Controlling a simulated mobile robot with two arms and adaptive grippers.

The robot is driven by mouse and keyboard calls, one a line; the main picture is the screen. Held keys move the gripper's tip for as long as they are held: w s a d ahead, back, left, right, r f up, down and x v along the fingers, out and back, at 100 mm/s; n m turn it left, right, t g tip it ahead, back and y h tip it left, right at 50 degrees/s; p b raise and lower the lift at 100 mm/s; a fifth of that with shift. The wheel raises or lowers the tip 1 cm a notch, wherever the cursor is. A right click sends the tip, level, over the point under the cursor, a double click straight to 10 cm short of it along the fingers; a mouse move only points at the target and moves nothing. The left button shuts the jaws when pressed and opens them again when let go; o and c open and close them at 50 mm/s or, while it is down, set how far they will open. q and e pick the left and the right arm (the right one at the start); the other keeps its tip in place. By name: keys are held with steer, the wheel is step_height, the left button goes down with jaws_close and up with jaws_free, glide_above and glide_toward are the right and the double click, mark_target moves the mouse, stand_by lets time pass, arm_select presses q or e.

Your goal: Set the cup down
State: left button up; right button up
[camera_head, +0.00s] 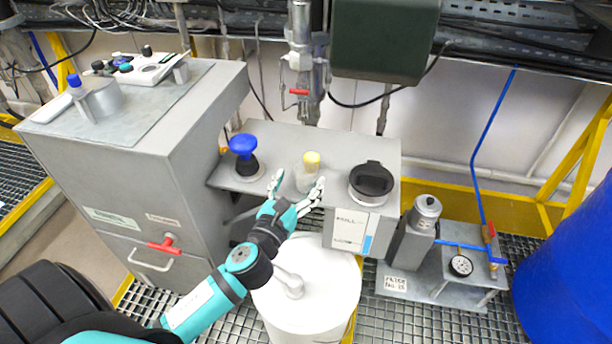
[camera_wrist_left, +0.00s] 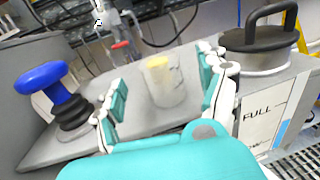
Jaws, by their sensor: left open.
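The cup (camera_head: 309,176) is a translucent beaker with something yellow at its top. It stands upright on the grey shelf (camera_head: 340,146), between a blue-knobbed plunger (camera_head: 243,146) and a black-lidded container (camera_head: 371,183). My left gripper (camera_head: 297,190) is open, with its fingers spread on either side of the cup at its near side. In the left wrist view the cup (camera_wrist_left: 163,80) shows between the two teal-padded fingers, with gaps on both sides. My right gripper does not show.
A white drum (camera_head: 318,272) stands below the shelf. A grey cabinet (camera_head: 130,150) with a red valve handle is on the left. A dark green box (camera_head: 384,40) hangs above the shelf. A blue barrel (camera_head: 570,270) stands at the right.

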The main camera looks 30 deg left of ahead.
mark_target(310, 164)
arm_select(q)
steer(key=w, duration=0.4)
steer(key=shift+w+a+r+p, duration=0.1)
steer(key=shift+w+a+p, duration=0.15)
steer(key=shift+p, duration=0.15)
steer(key=shift+w, duration=0.4)
steer(key=shift+s, duration=0.1)
steer(key=c, duration=0.9)
steer(key=shift+c, duration=0.4)
